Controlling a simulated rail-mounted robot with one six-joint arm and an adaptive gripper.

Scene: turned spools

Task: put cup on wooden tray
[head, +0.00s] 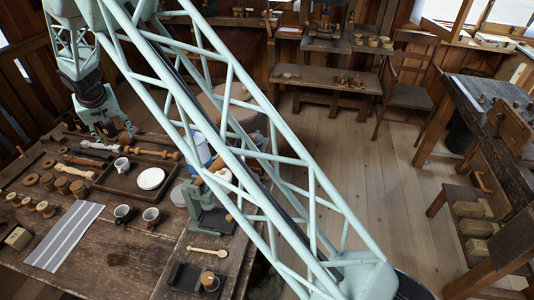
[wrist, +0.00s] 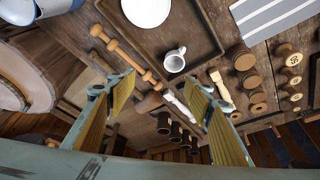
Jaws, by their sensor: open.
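A white cup (head: 121,164) stands on the wooden tray (head: 117,183), near its far left corner. In the wrist view the cup (wrist: 174,61) sits inside the rim of the tray (wrist: 192,32). A white plate (head: 151,179) lies on the same tray, to the right of the cup. My gripper (head: 112,134) is beyond the tray, over the back of the table. In the wrist view my gripper (wrist: 156,88) is open, with nothing between its fingers.
A turned wooden spindle (head: 152,152) lies behind the tray, with a whitish one (head: 100,146) left of it. Several spools (head: 62,185) stand to the left. A striped mat (head: 65,235) lies at the front left. A green tool (head: 210,210) stands to the right.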

